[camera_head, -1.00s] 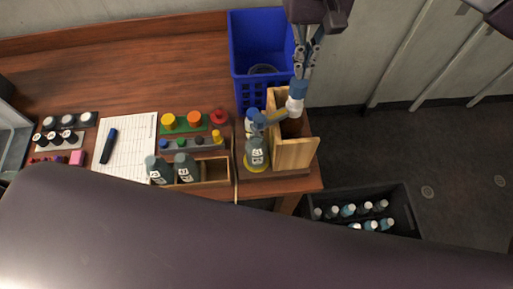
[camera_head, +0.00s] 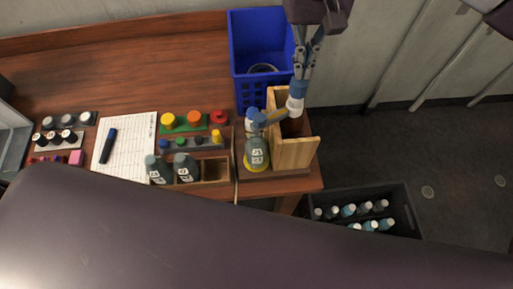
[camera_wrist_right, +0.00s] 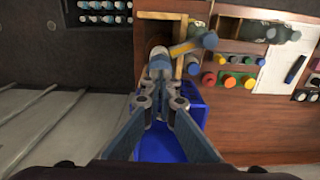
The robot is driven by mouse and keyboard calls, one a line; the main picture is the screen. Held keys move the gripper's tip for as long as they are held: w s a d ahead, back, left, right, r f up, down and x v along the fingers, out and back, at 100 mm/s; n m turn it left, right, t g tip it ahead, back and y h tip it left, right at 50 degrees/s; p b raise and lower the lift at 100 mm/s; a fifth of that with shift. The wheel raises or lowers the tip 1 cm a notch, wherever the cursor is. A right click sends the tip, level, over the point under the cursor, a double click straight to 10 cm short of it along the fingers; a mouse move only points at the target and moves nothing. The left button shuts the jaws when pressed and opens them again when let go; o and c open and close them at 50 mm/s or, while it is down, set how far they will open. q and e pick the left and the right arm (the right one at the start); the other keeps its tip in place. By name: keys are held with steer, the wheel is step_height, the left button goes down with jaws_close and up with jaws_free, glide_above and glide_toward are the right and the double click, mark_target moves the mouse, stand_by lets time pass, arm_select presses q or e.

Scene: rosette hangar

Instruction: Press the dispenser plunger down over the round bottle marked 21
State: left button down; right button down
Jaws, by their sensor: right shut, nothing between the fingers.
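The dispenser has a blue and white plunger head (camera_head: 297,100) with a blue-tipped arm that reaches left. It stands at a light wooden holder (camera_head: 292,153). A round grey-green bottle (camera_head: 257,153) with a white label stands on a yellow ring below the arm's tip. Its number is too small to read surely. My right gripper (camera_head: 301,72) is shut and empty, pointing down at the top of the plunger head. In the right wrist view, its fingertips (camera_wrist_right: 161,82) meet at the head's blue top (camera_wrist_right: 159,68); I cannot tell whether they touch. My left gripper is not in view.
A blue basket (camera_head: 240,82) stands right behind the dispenser. Colored pegs, a paper sheet (camera_head: 132,148) and a marker lie further left. A dark crate (camera_head: 402,205) of bottles is on the floor at right.

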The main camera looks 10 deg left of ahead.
mark_target(300, 81)
steer(key=shift+f+b, duration=0.9)
steer(key=shift+f, duration=0.35)
steer(key=shift+f+b, duration=0.3)
steer(key=shift+f, duration=0.05)
steer(key=shift+r+p, duration=1.9)
steer(key=shift+r, duration=1.7)
